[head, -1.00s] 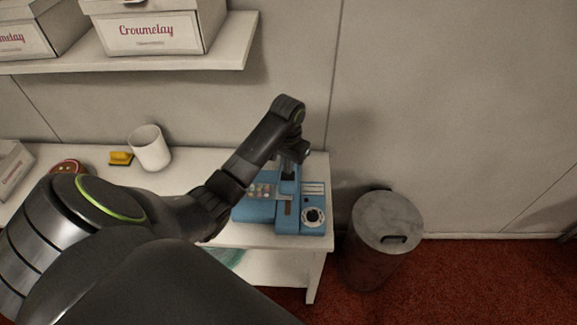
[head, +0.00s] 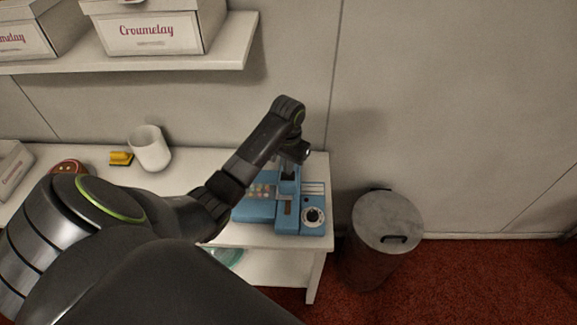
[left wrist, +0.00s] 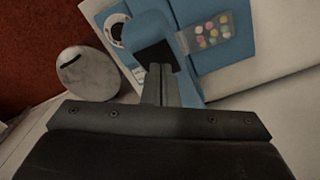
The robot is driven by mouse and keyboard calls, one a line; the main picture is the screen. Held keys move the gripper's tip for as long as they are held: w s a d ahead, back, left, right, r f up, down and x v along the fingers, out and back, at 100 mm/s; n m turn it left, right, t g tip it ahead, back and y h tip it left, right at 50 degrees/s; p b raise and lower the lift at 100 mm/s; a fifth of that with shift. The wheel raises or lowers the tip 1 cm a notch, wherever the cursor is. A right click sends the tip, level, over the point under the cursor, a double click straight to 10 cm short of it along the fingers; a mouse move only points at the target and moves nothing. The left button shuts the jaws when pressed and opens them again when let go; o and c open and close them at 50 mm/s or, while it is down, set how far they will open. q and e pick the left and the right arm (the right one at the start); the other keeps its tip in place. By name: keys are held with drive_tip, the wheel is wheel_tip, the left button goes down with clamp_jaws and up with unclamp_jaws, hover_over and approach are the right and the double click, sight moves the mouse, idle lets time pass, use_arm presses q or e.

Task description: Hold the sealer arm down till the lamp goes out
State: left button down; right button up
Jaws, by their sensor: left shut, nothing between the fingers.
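The blue sealer (head: 262,210) stands at the right end of the white table, with a round dial (head: 313,215) on its front right. Its blue arm (left wrist: 184,30) has a black pad (left wrist: 155,56) in the left wrist view. A clear bag of coloured sweets (left wrist: 207,32) lies at the sealer and shows partly in the head view (head: 262,191). My left gripper (left wrist: 160,80) is shut and empty, its fingertips at the black pad; I cannot tell whether they touch it. I cannot make out a lit lamp. My right gripper is out of view.
A white cup (head: 150,150), a yellow object (head: 121,158) and a red object (head: 69,168) stand left on the table. A shelf (head: 190,52) with boxes hangs above. A grey lidded bin (head: 388,222) stands right of the table.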

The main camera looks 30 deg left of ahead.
sight(287, 178)
use_arm(q)
drive_tip(key=shift+s+d+f, duration=0.2)
drive_tip(key=shift+s+f, duration=0.1)
drive_tip(key=shift+f, duration=0.4)
drive_tip(key=shift+s+d+f, duration=0.15)
drive_tip(key=shift+s+f, duration=0.15)
drive_tip(key=shift+f, duration=0.5)
drive_tip(key=shift+s+f+p, duration=0.1)
drive_tip(key=shift+f+p, duration=0.05)
drive_tip(key=shift+p, duration=0.15)
drive_tip(key=shift+s+d+f, duration=0.2)
drive_tip(key=shift+s+f, duration=0.05)
drive_tip(key=shift+f, duration=0.5)
drive_tip(key=shift+s+d+f, duration=0.15)
drive_tip(key=shift+s+f, duration=0.05)
drive_tip(key=shift+f, duration=0.6)
drive_tip(key=shift+s+d+f, duration=0.15)
drive_tip(key=shift+s+f, duration=0.05)
drive_tip(key=shift+f, duration=0.65)
drive_tip(key=shift+s+d+f, duration=0.1)
drive_tip(key=shift+s+f, duration=0.1)
drive_tip(key=shift+f, duration=0.6)
drive_tip(key=shift+f, duration=0.1)
